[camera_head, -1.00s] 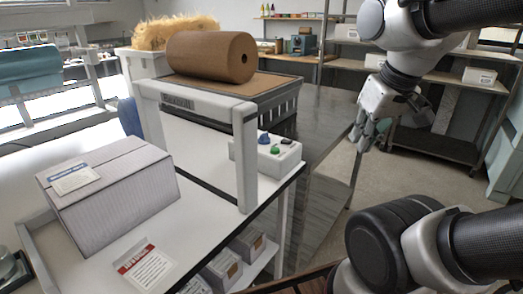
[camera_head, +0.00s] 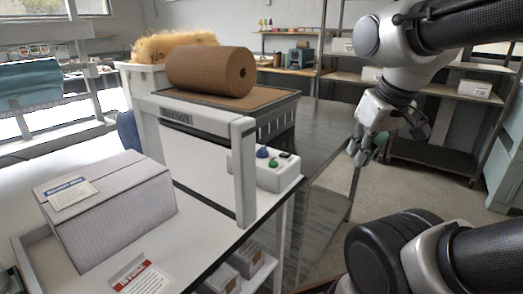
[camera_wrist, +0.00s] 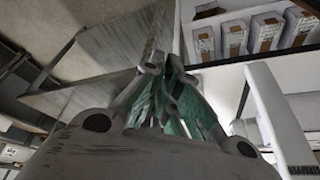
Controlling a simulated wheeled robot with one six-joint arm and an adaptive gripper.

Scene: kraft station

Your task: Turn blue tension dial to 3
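The blue dial (camera_head: 262,152) sits on top of a small white control box (camera_head: 282,181) at the right end of the white bench frame. A green knob (camera_head: 272,163) and a small black part (camera_head: 286,155) are beside it. The scale around the dial is too small to read. My gripper (camera_head: 357,154) hangs in the air to the right of the control box, clear of it and empty. In the wrist view its two fingers with green pads (camera_wrist: 165,66) come together at the tips. The dial cannot be made out there.
A white upright post (camera_head: 244,172) stands just left of the control box. Behind is a brown paper roll (camera_head: 210,70) over a grey crate. A striped carton (camera_head: 110,208) lies on the bench at left. Open floor lies right of the bench, before a shelf cart (camera_head: 432,160).

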